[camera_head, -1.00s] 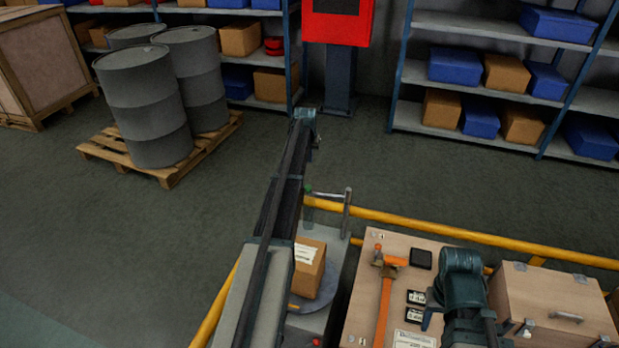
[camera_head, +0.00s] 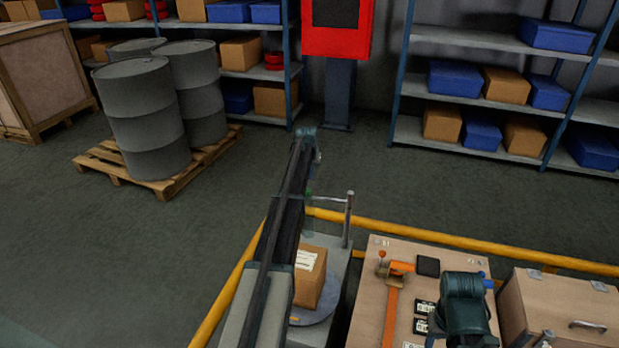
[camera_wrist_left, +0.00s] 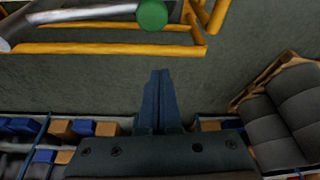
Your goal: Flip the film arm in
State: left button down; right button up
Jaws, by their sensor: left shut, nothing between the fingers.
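The film arm, a thin metal bar (camera_head: 330,198) with a green knob (camera_head: 308,193), stands out to the left from an upright post (camera_head: 347,220) beside the turntable (camera_head: 318,312). In the left wrist view the bar (camera_wrist_left: 85,14) and green knob (camera_wrist_left: 152,14) are at the top edge. My left gripper (camera_wrist_left: 160,72) is shut and empty, its tips pointing toward the knob with a gap between. In the head view the left gripper (camera_head: 317,156) is mostly hidden by my arm. My right arm is over the workbench; its finger state is unclear.
A cardboard box (camera_head: 310,275) sits on the turntable. Yellow rails (camera_head: 430,238) run around it. Grey drums (camera_head: 145,115) stand on a pallet at left. Open floor lies between.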

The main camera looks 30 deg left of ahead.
aim_at(307, 191)
pick_arm(q)
jog(key=s, duration=0.1)
jog(key=s+d, duration=0.1)
jog(key=s, duration=0.1)
jog(key=shift+s+d+f, duration=0.2)
jog(key=shift+s+d, duration=0.1)
jog(key=shift+s, duration=0.1)
jog(key=shift+f, duration=0.1)
pick_arm(e)
jog(key=shift+f, duration=0.3)
pick_arm(q)
jog(key=shift+s+d+n+g+y, duration=0.15)
jog(key=shift+s+d+n, duration=0.25)
jog(key=shift+s, duration=0.4)
jog(key=shift+s+d+n+g+y, duration=0.1)
jog(key=shift+s+d+n, duration=0.25)
jog(key=shift+s, duration=0.4)
jog(key=shift+s+d+n+g+y, duration=0.15)
jog(key=shift+s+d+n, duration=0.25)
jog(key=shift+s, duration=0.4)
jog(key=shift+a, duration=0.1)
